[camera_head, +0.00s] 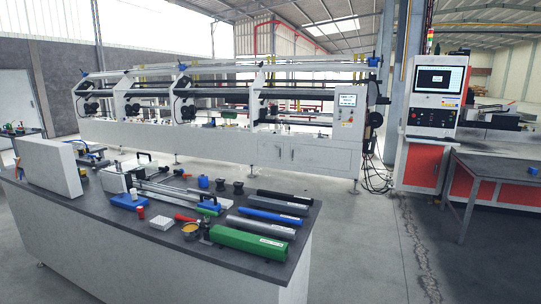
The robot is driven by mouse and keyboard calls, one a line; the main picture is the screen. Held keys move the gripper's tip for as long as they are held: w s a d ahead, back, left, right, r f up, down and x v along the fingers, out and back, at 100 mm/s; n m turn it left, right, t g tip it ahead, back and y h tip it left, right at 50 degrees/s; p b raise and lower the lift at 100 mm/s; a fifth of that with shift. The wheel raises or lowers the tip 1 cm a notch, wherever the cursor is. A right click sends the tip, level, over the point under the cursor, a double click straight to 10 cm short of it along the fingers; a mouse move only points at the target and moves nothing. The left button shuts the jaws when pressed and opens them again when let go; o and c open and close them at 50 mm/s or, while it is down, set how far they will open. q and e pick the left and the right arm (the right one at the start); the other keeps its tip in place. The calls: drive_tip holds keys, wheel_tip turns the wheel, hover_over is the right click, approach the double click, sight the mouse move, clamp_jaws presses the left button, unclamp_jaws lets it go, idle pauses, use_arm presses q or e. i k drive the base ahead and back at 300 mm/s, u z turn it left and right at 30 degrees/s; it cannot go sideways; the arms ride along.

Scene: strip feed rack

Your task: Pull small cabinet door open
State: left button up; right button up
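The strip feed rack (225,152) is a long white machine standing across the middle of the view, beyond a workbench. A small pair of cabinet doors (272,153) is set low in its front panel towards the right. Dark handle marks show near the middle of the pair. The doors look shut and flush with the panel, though they are small in the picture. Neither of my grippers is in view.
A grey-topped workbench (132,222) with tools, tubes and a green box (249,241) stands between me and the rack. A red and white control cabinet (424,165) and a dark table (500,168) stand right. Concrete floor (345,245) is clear right of the bench; cables lie near the rack's right end.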

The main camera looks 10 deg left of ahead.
sight(272, 151)
drive_tip(key=z, duration=1)
drive_tip(key=i, duration=5.15)
drive_tip(key=u, duration=2.5)
drive_tip(key=i, duration=4.6)
